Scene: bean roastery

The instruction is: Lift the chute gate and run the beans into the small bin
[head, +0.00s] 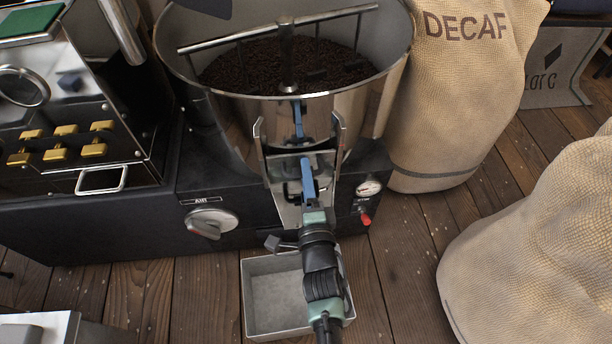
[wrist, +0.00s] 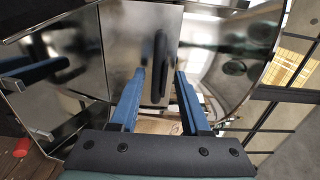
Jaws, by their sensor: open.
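A round steel drum (head: 385,85) holds dark beans (head: 330,66). On its front is a steel chute (head: 264,160) with a gate plate (head: 325,162), also seen in the wrist view (wrist: 125,45). The gate's dark upright handle (wrist: 160,66) stands between the blue fingers of my gripper (wrist: 160,78). My gripper (head: 307,172) is open in front of the chute, a finger on each side of the handle; a touch cannot be made out. The small grey bin (head: 248,300) is on the floor below. Its visible inside is bare; my wrist hides its right part.
A round knob (head: 211,223), a gauge (head: 369,188) and a red-tipped lever (head: 366,219) sit on the black base beside the chute. A DECAF sack (head: 450,110) and another sack (head: 540,240) stand right. Plank floor (head: 405,270) is clear between bin and sacks.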

